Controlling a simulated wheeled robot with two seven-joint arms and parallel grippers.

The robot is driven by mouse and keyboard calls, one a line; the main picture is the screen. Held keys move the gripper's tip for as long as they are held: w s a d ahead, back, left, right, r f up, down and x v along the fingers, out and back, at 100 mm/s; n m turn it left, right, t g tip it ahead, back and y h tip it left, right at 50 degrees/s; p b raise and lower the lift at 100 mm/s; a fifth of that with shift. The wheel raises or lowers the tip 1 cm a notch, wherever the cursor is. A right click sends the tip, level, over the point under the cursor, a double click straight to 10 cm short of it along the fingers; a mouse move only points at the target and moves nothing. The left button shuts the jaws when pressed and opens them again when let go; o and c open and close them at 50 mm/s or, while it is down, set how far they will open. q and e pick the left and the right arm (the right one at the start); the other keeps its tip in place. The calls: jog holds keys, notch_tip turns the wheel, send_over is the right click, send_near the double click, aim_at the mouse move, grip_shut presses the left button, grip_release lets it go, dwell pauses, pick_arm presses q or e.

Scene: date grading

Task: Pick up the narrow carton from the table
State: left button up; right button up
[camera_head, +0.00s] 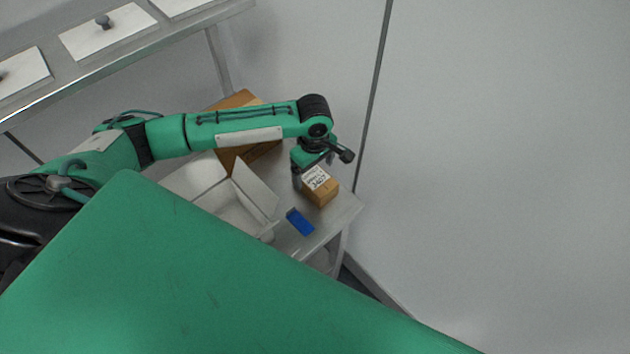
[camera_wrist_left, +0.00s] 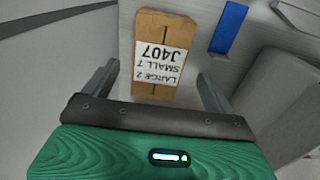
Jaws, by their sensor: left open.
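The narrow brown carton (camera_head: 323,193) sits on the small table (camera_head: 343,213), close to its right-hand end, with a white label on top. In the left wrist view the carton (camera_wrist_left: 158,84) is seen from above, its label reading LARGE 2, SMALL 7, J407. My left gripper (camera_head: 307,178) is right over the carton in the head view and partly covers it. In the left wrist view my left gripper (camera_wrist_left: 158,74) is open, with one finger on each side of the carton and visible gaps to both. My right gripper is not in view.
A blue block (camera_head: 300,222) lies beside the carton. An open white box (camera_head: 235,213) with raised flaps stands to the left. A larger brown box (camera_head: 240,99) is behind my left arm. A wall rises close behind the table. A metal shelf (camera_head: 130,57) with white plates is upper left.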

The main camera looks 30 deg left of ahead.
aim_at(315, 177)
pick_arm(q)
notch_tip(315, 177, down, 2)
jog(key=shift+d+f+p, duration=0.1)
jog(key=shift+f+p, duration=0.1)
jog(key=shift+p, duration=0.3)
notch_tip(315, 177, down, 2)
jog(key=shift+w+f, duration=0.1)
jog(key=shift+f, duration=0.05)
jog(key=c, duration=1.2)
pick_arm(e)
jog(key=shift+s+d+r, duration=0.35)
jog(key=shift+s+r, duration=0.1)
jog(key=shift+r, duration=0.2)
